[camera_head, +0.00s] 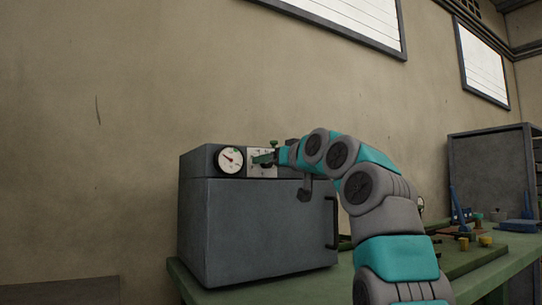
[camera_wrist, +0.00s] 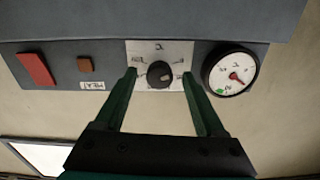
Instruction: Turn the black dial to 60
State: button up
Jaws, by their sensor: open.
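The black dial (camera_wrist: 160,74) sits on a white scale plate (camera_wrist: 146,50) on the front panel of a grey oven-like box. A small light mark shows on the dial's lower right in the wrist view; the scale numbers are too small to read. My gripper (camera_wrist: 159,77) is open, its two green fingers on either side of the dial with a gap to each. In the head view my gripper (camera_head: 264,158) is at the panel and hides the dial, while part of the plate (camera_head: 256,170) shows.
A round white gauge with a red needle (camera_wrist: 232,74) is beside the plate. On the other side are a red switch (camera_wrist: 36,69) and a small brown button (camera_wrist: 85,65). The grey box (camera_head: 250,230) stands on a green bench (camera_head: 470,262) holding small parts.

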jog(key=shift+w, duration=0.15)
grip_shut()
dwell(0.5)
